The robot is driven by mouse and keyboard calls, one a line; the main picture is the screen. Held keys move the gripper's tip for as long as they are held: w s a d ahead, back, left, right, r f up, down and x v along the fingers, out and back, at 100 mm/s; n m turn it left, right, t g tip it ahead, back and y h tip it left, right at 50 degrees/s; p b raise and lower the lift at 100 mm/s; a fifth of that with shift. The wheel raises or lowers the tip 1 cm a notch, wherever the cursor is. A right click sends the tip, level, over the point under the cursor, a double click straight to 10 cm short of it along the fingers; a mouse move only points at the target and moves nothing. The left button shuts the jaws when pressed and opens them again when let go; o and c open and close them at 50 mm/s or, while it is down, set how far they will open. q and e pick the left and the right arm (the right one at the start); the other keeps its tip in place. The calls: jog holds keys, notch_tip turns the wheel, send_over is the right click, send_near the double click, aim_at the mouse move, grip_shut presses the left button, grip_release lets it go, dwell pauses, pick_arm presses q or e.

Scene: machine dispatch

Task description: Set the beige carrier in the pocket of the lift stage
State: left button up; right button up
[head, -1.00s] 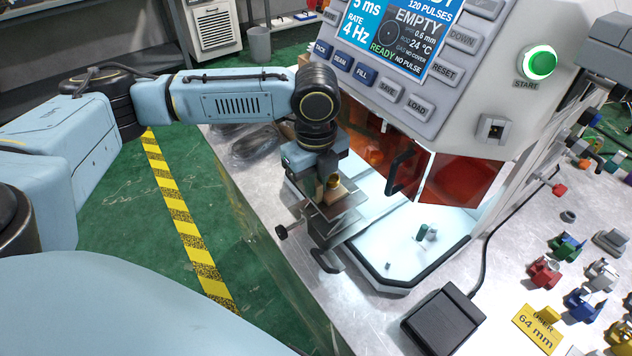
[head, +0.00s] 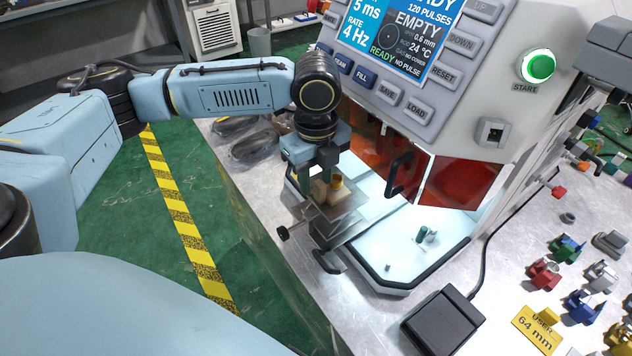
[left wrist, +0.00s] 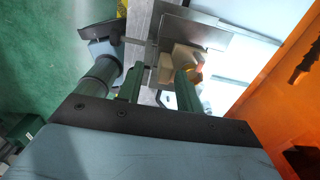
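The beige carrier (head: 319,191), with an orange-yellow piece on it, sits upright on the lift stage (head: 345,222) at the machine's left front. It also shows in the left wrist view (left wrist: 181,60), by the stage's metal plate (left wrist: 203,32). Whether it is fully seated in the pocket cannot be told. My left gripper (head: 325,171) is just above the carrier. In the left wrist view, its two green fingers (left wrist: 158,88) are apart with no carrier clamped between them; the right finger overlaps the carrier in the picture. My right gripper is not in view.
The machine's orange door panels (head: 460,180) and handle (head: 400,174) stand close to the right of the stage. A lit tray floor (head: 405,255) holds small green and grey parts. A black pedal (head: 443,320) and several coloured fixtures (head: 565,247) lie on the bench.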

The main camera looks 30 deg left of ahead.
aim_at(316, 184)
pick_arm(q)
notch_tip(316, 184, up, 10)
jog(key=p, duration=0.1)
dwell(1.3)
